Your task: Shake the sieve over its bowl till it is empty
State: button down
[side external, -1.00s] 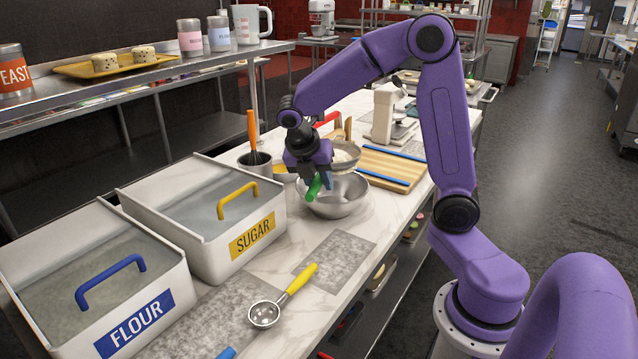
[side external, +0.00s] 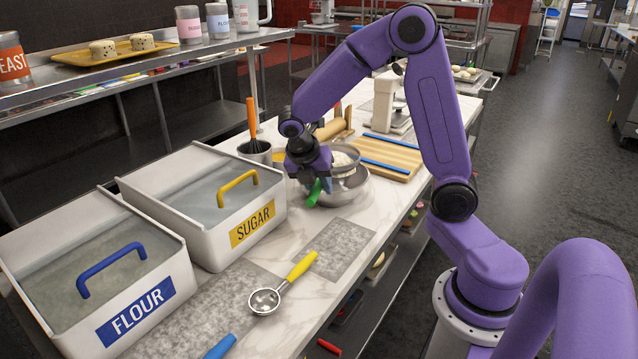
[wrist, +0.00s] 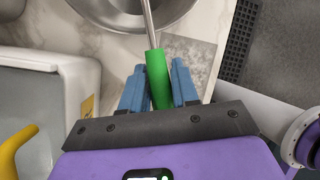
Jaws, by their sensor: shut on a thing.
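The sieve (side external: 345,157) is a round metal strainer with a green handle (side external: 313,193) and pale, whitish matter visible in it. It is over the metal bowl (side external: 350,193), low and close to its rim; I cannot tell whether they touch. My gripper (side external: 318,184) is shut on the green handle, at the bowl's left side. In the wrist view the green handle (wrist: 158,80) lies between my blue fingers (wrist: 158,88), and its metal shaft runs up over the bowl (wrist: 105,14). The sieve's mesh is out of that view.
The sugar bin (side external: 205,205) and flour bin (side external: 95,275) stand left of the bowl. A whisk pot (side external: 256,152) stands behind my gripper. A yellow-handled scoop (side external: 283,284) lies in front on the counter.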

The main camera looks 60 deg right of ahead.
jog(key=shift+r, duration=2.55)
dwell(5.1)
dwell(0.4)
